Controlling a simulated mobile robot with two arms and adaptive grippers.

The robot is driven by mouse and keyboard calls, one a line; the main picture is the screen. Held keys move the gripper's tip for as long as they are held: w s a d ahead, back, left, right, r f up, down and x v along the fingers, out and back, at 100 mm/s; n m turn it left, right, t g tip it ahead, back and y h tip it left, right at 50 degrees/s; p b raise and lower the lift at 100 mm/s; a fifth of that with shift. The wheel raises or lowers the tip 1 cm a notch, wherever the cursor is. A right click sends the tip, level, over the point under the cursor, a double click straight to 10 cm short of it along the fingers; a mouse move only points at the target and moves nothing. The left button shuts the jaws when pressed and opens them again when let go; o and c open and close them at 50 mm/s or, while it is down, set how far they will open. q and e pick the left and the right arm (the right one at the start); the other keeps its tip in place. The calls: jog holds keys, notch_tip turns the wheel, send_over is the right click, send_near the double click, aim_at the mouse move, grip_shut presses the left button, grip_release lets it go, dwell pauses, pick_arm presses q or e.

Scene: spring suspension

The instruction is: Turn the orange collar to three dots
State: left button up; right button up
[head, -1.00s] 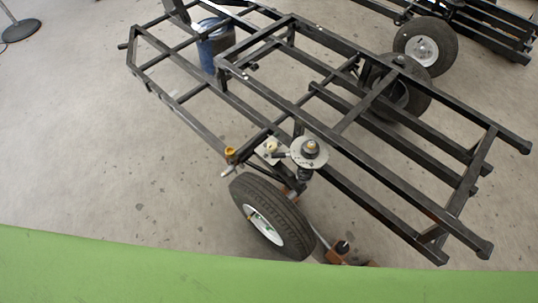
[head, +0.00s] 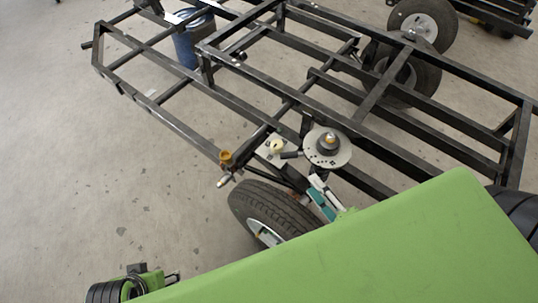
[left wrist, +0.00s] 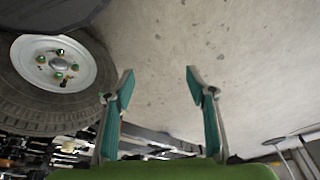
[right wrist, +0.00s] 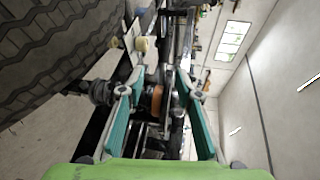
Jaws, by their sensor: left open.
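The orange collar (right wrist: 154,100) shows in the right wrist view, between the two teal fingers of my right gripper (right wrist: 159,84) and deeper in the scene. I see no contact, and its dots cannot be made out. In the head view the collar is hidden; the round grey plate (head: 327,148) covers the suspension's top. My right gripper (head: 322,194) shows just below this plate, partly behind my green arm. Its fingers are apart. My left gripper (left wrist: 160,82) is open and empty over bare floor; in the head view it shows only partly at the lower left.
The black trailer frame (head: 190,137) surrounds the suspension. A wheel (head: 270,212) stands close below my right gripper and fills the upper left of the left wrist view. A yellow-brown cap (head: 226,158) sits on the frame. A blue bin (head: 191,45) stands behind. Floor at left is clear.

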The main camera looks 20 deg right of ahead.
jog(key=b, duration=0.2)
send_near(288, 156)
jog(key=w+f, duration=0.2)
jog(key=w, duration=0.2)
pick_arm(q)
jog(key=v, duration=0.3)
jog(key=shift+s+a+r+b, duration=0.15)
jog(key=shift+s+b, duration=0.05)
jog(key=shift+b, duration=0.2)
pick_arm(e)
jog(key=x, duration=0.6)
jog(key=shift+w+a+r, duration=0.1)
jog(key=shift+w+r, duration=0.1)
grip_shut()
